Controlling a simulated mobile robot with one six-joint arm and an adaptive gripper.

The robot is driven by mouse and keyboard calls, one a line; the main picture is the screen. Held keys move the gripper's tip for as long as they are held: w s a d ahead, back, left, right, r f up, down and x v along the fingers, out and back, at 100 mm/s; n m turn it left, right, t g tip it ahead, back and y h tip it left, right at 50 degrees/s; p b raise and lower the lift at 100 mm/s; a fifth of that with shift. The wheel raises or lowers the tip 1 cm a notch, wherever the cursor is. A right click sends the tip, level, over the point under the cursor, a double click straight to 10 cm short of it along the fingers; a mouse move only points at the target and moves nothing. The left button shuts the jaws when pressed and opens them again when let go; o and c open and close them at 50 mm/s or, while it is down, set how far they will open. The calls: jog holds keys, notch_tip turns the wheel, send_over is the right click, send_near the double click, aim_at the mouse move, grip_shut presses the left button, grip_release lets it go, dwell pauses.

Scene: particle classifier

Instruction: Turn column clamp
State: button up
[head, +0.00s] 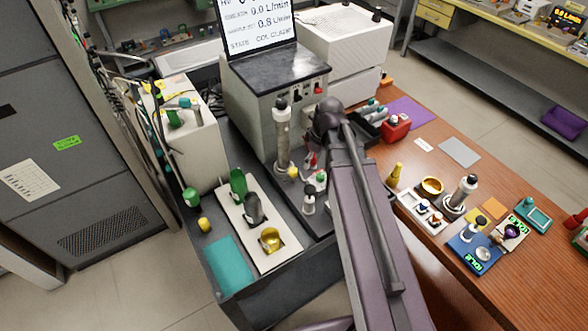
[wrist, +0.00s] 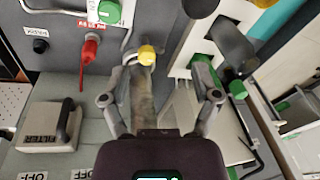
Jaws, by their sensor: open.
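A grey upright column (head: 282,140) stands in front of the instrument box in the head view, with a yellow knob (head: 293,173) near its foot. The knob looks like the column clamp, though no label confirms it. In the wrist view the yellow knob (wrist: 147,55) lies ahead of my gripper (wrist: 161,98), a little left of the middle between the fingers. A grey cylindrical part (wrist: 143,95) shows below the knob, between the fingers. My gripper is open, and I see no finger touching the knob. In the head view my arm hides the gripper.
A red valve (wrist: 90,47) and a block marked FILTER (wrist: 50,125) lie left of the gripper.

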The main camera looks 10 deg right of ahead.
aim_at(294, 169)
jog(key=w+r+n+y, duration=0.1)
jog(key=w+n+y, duration=0.1)
jog(key=w+n, duration=0.4)
jog(key=n, duration=0.2)
jog(key=shift+w+d+n, duration=0.2)
jog(key=shift+d+n, duration=0.1)
jog(key=shift+n, duration=0.1)
jog(key=b+x, duration=1.2)
jog(key=x, duration=0.1)
jog(key=shift+w+a+f+b, duration=0.2)
jog(key=shift+a+f+b, duration=0.05)
jog(key=shift+b, duration=0.1)
dwell(0.3)
dwell(0.3)
grip_shut()
